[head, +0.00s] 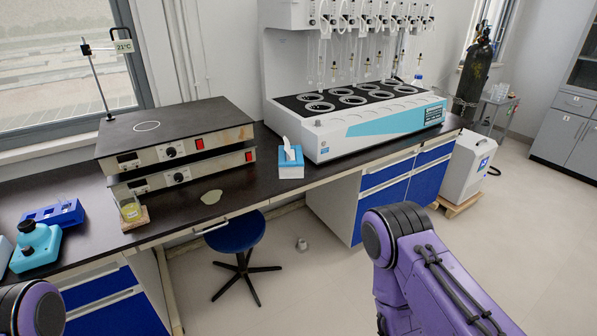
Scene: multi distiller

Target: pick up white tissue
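The white tissue (288,148) sticks up from the top of a small blue and white tissue box (291,168). The box stands on the dark bench top near its front edge, just left of the large white distiller. Parts of my purple arms show at the lower left and lower right of the head view. Neither gripper is in view, and nothing touches the tissue.
The multi distiller (375,125) stands right of the box. Stacked hot plates (175,135) stand left of it. A blue stool (236,233) stands in front of the bench.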

